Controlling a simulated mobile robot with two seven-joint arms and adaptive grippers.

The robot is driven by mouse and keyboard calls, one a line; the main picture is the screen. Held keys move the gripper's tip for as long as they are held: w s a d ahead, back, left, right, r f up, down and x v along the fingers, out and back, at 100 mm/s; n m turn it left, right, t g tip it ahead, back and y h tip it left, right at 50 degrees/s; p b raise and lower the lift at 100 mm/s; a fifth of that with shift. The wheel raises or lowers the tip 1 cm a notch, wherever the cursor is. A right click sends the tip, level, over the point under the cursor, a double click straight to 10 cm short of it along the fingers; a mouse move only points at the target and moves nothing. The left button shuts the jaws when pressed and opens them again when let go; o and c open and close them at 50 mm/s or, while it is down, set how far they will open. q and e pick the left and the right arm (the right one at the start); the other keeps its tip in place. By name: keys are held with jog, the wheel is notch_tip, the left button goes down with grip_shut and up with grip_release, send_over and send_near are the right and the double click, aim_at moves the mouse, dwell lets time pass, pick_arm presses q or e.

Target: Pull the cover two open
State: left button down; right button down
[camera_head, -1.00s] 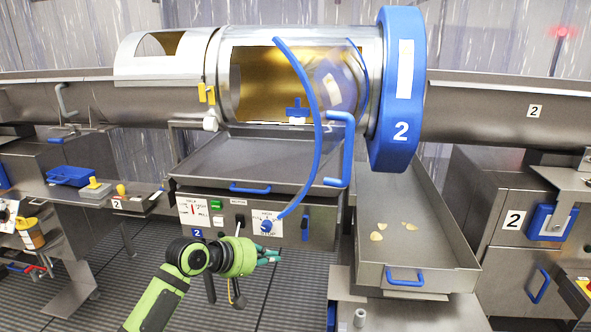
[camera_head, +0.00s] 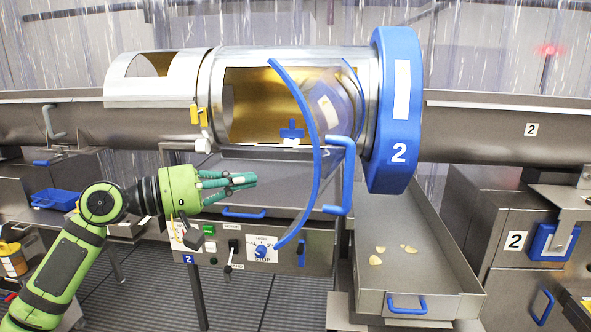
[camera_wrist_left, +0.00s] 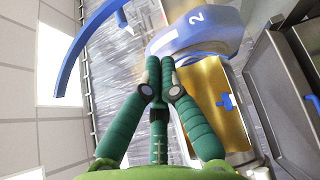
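The cover two is a clear curved panel with a blue curved rim (camera_head: 310,125) and a blue bent handle (camera_head: 345,175). It stands swung out from the metal drum (camera_head: 290,58), beside the blue ring (camera_head: 398,110) marked 2. The drum's opening shows a golden inside. My left gripper (camera_head: 250,180) is left of the rim and handle, below the drum, pointing right and apart from them. In the left wrist view its green fingers (camera_wrist_left: 160,70) come together at the tips with nothing between them. The blue rim (camera_wrist_left: 78,45) shows there at upper left. My right gripper is not in view.
A metal tray (camera_head: 275,165) with a blue handle lies under the drum, above a control panel (camera_head: 245,248) with knobs. A chute (camera_head: 410,265) holding several pale pieces stands right. A yellow latch (camera_head: 198,113) sits on the drum's left.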

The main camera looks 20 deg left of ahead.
pick_arm(q)
jog(key=w+d+p, duration=0.1)
jog(key=d, duration=0.1)
jog(key=w+d+p, duration=0.2)
jog(key=d, duration=0.1)
jog(key=w+d+p, duration=0.1)
jog(key=d+p, duration=0.1)
jog(key=d, duration=0.1)
jog(key=shift+w+d, duration=0.15)
jog(key=shift+d, duration=0.05)
jog(key=shift+f, duration=0.1)
jog(key=shift+w, duration=0.1)
